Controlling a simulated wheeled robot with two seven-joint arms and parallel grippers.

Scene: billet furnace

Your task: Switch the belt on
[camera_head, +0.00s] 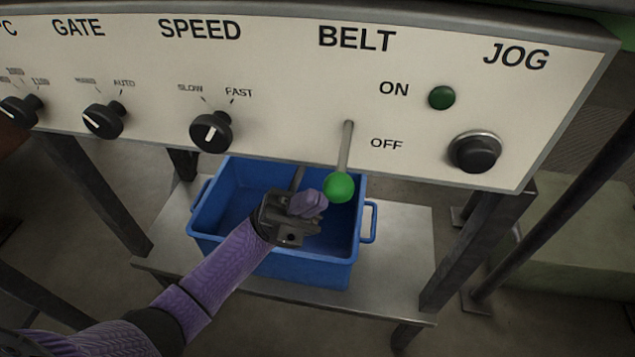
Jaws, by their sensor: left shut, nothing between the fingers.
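The belt lever is a metal rod with a green ball knob (339,187), under the BELT label on the pale control panel (285,95). The lever points down, toward the OFF side. The ON label is higher, and a dark green lamp (441,97) beside it looks unlit. My left gripper (318,200) is shut and empty, just left of the knob and close to it. I cannot tell whether it touches the knob. My right gripper is not in view.
A blue bin (300,272) stands on a metal shelf (400,245) below the panel, behind my gripper. Black knobs for GATE (104,120) and SPEED (211,131) are to the left. A black JOG button (475,152) is to the right. Dark posts stand on both sides.

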